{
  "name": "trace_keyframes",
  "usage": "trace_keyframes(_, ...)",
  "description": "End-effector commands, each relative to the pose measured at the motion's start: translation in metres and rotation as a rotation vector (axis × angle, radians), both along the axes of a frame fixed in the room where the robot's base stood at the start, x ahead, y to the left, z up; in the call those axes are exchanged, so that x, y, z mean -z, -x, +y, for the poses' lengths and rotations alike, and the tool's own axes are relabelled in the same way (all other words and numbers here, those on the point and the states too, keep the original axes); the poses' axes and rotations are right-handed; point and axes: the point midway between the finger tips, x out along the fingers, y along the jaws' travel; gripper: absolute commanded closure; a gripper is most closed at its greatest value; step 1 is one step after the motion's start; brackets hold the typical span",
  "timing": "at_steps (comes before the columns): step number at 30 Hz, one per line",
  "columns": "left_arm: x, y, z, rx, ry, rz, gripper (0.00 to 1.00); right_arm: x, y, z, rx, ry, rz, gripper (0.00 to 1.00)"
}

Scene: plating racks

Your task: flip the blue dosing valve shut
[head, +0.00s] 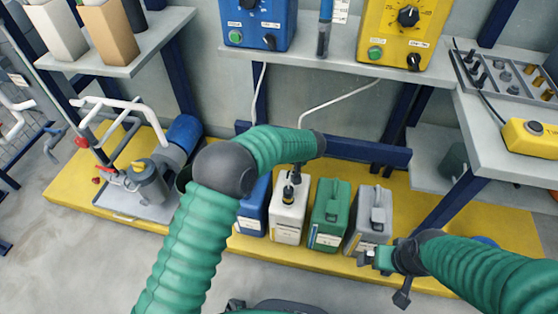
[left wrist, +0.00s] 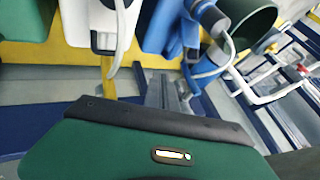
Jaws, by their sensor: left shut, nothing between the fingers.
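A blue jerrycan (head: 254,210) stands in a row on the yellow platform, partly hidden by my left arm. In the left wrist view the blue can (left wrist: 163,28) is near, with blue fittings (left wrist: 203,17) and a white hose beside it. Which of these is the dosing valve I cannot tell. My left gripper (left wrist: 166,88) is shut and empty, just short of the cans in that view. In the head view I cannot make it out clearly near the can tops. My right gripper (head: 384,262) is low, by the grey can; its finger opening is unclear.
White (head: 289,212), green (head: 330,215) and grey (head: 369,220) jerrycans stand to the right. Blue (head: 259,20) and yellow (head: 404,30) control boxes sit on the shelf above, with white hoses hanging down. A piped pump assembly (head: 150,180) is at the left. Front floor is clear.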

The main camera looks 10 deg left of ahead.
Motion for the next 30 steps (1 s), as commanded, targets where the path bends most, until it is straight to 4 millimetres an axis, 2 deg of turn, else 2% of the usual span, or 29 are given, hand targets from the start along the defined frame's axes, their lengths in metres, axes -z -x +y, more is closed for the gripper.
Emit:
trace_keyframes(1,0.017,-0.004,0.006,-0.002,0.001,0.002,1.0,0.012,0.0,0.0,0.0,0.0,0.0,0.0)
trace_keyframes(4,0.034,-0.012,0.016,-0.001,0.0,0.002,1.0,0.023,0.0,0.0,0.0,0.0,0.0,0.0)
trace_keyframes(9,0.03,-0.014,0.044,-0.002,0.0,-0.001,1.0,0.036,0.0,0.0,0.0,0.0,0.0,0.0)
trace_keyframes(12,0.028,-0.014,0.052,-0.001,0.001,-0.002,1.0,0.039,0.0,0.0,0.0,0.0,0.0,0.0)
trace_keyframes(30,0.028,-0.014,0.055,0.001,-0.032,-0.001,1.0,0.043,0.0,0.0,0.0,0.0,0.0,0.0)
